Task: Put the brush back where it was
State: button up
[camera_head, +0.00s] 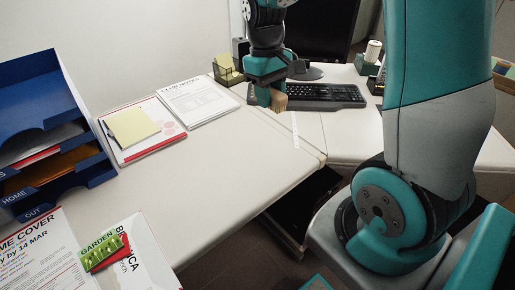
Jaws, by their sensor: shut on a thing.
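My gripper (270,96) is over the far part of the white desk, just left of the keyboard. It is shut on the brush (279,102), whose tan, bristle-like end shows at the fingertips. The rest of the brush is hidden by the fingers. I cannot tell whether the brush touches the desk or hangs just above it.
A black keyboard (325,96) lies right of my gripper, and a pale strip (295,130) lies in front. A dark wire note holder (228,76) stands to the left. Printed papers (195,100) and blue letter trays (88,165) are further left. The middle desk surface is clear.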

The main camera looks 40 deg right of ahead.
aim_at(268, 164)
notch_tip(268, 164, down, 20)
jog(key=b, duration=0.2)
jog(key=shift+r+b, duration=0.25)
jog(key=shift+b, duration=0.1)
jog(key=shift+f, duration=0.1)
jog(key=shift+f, duration=0.15)
jog(key=o, duration=0.9)
jog(key=shift+r, duration=0.2)
notch_tip(268, 164, up, 11)
jog(key=w+p, duration=0.2)
jog(key=s+a+r+n+y, duration=0.1)
jog(key=s+a+r+n, duration=0.1)
jog(key=s+a+r, duration=0.2)
jog(key=s+a+r+n+t+y, duration=0.1)
jog(key=s+a+r+n, duration=0.1)
jog(key=s+a+r, duration=0.3)
jog(key=s+a+r+n+y, duration=0.2)
jog(key=s+a+r, duration=0.3)
jog(key=s+a, duration=0.4)
jog(key=shift+a+r+n+t, duration=0.1)
jog(key=shift+a+n+t, duration=0.25)
jog(key=shift+a, duration=1.05)
